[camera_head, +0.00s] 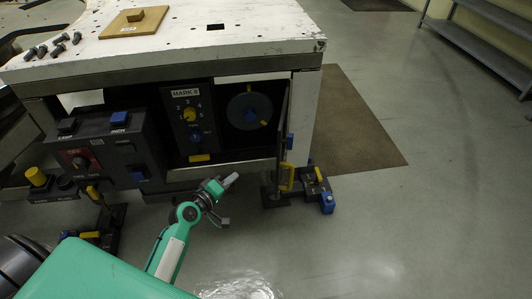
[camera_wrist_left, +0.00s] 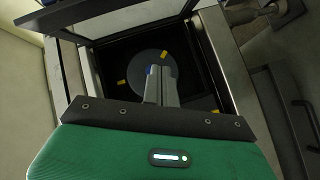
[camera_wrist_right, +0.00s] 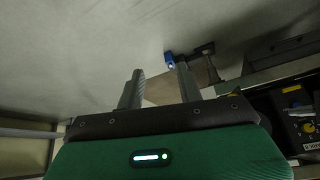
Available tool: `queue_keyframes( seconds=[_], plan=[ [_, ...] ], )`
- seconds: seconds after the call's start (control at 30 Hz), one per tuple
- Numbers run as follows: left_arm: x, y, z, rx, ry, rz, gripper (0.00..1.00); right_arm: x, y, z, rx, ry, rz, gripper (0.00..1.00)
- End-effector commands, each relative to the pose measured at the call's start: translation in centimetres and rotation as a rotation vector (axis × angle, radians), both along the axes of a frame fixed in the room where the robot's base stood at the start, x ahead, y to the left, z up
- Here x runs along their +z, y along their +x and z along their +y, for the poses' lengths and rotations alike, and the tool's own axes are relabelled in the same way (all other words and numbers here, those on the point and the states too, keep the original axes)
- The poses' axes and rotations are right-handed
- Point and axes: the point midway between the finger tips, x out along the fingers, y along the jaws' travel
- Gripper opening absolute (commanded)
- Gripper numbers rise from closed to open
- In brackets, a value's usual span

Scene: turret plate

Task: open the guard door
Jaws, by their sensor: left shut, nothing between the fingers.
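The guard door (camera_head: 282,130) shows nearly edge-on in the head view, swung outward at the right side of the turret opening. Its yellow handle (camera_head: 288,177) is low on it. In the left wrist view a dark framed pane, apparently the door (camera_wrist_left: 120,14), spans the top left. The round grey turret plate (camera_head: 240,112) is exposed inside the opening and also shows in the left wrist view (camera_wrist_left: 146,64). My left gripper (camera_head: 230,181) is shut and empty, in front of the bench and left of the handle, apart from it. My right gripper (camera_wrist_right: 160,69) is open and empty.
The MARK 8 dial panel (camera_head: 188,112) is left of the opening, and a control box (camera_head: 100,150) is further left. The white bench top (camera_head: 220,25) holds a wooden board (camera_head: 133,22) and several bolts (camera_head: 50,50).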

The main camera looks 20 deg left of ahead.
Motion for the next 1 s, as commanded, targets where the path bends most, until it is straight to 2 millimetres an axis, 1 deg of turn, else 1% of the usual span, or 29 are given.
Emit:
queue_keyframes(
  seconds=[0.03, 0.2, 0.3, 0.4, 0.53, 0.63, 0.77, 1.0],
  plan=[
    [1.5, -0.1, 0.4, -0.038, -0.076, -0.004, 0.00, -0.1, 0.1, 0.1, 0.003, 0.004, -0.012, 0.36],
    [6.4, -1.2, 0.5, -0.180, -0.309, -0.012, 0.00, 0.4, 0.3, 0.6, 0.009, 0.018, -0.048, 0.36],
    [8.6, -1.9, 0.3, -0.249, -0.392, -0.018, 0.00, 0.6, 0.4, 0.7, 0.011, 0.024, -0.062, 0.36],
    [9.9, -2.3, 0.2, -0.291, -0.438, -0.021, 0.00, 0.7, 0.5, 0.8, 0.013, 0.027, -0.068, 0.36],
    [10.5, -2.1, -0.1, -0.307, -0.456, -0.024, 0.00, 0.8, 0.4, 0.8, 0.012, 0.026, -0.067, 0.36],
    [10.5, -1.1, -0.8, -0.307, -0.457, -0.023, 0.00, 0.9, 0.3, 0.6, 0.010, 0.021, -0.056, 0.36],
    [10.5, 1.0, -2.2, -0.307, -0.458, -0.025, 0.00, 1.1, 0.1, 0.3, 0.005, 0.012, -0.037, 0.36],
    [10.4, 5.3, -5.0, -0.305, -0.457, -0.024, 0.00, 1.2, -0.4, -0.2, -0.002, -0.001, -0.004, 0.36]
  ],
)
